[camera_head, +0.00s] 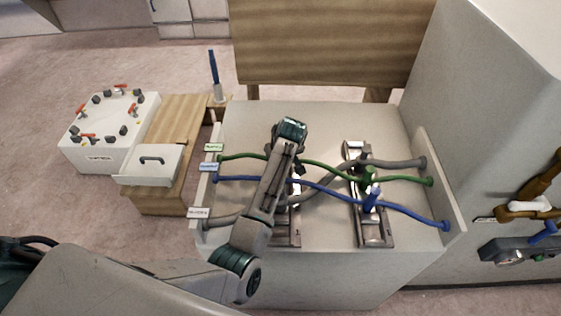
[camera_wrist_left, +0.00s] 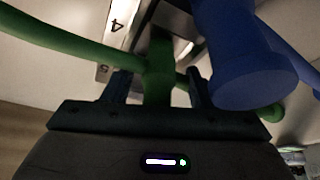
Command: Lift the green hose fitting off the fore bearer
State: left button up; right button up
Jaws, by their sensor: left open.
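In the left wrist view a green hose fitting (camera_wrist_left: 158,68) stands between the two dark fingers of my left gripper (camera_wrist_left: 157,88). The fingers are open, with a gap on each side of it. A green hose (camera_wrist_left: 60,38) runs from it to the upper left. A large blue fitting (camera_wrist_left: 240,60) stands close by on the right. In the head view my left arm reaches over the left metal bearer (camera_head: 285,232) and hides most of the gripper and what is under it. Another green fitting (camera_head: 368,176) is on the right bearer (camera_head: 376,236). My right gripper is not in view.
A blue fitting (camera_head: 372,196) stands close to the green one on the right bearer. Green, blue and grey hoses (camera_head: 390,162) cross the white bench (camera_head: 250,118) between its side walls. A wooden board (camera_head: 330,42) is behind.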

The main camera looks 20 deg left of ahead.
pick_arm(q)
jog(key=c, duration=1.1)
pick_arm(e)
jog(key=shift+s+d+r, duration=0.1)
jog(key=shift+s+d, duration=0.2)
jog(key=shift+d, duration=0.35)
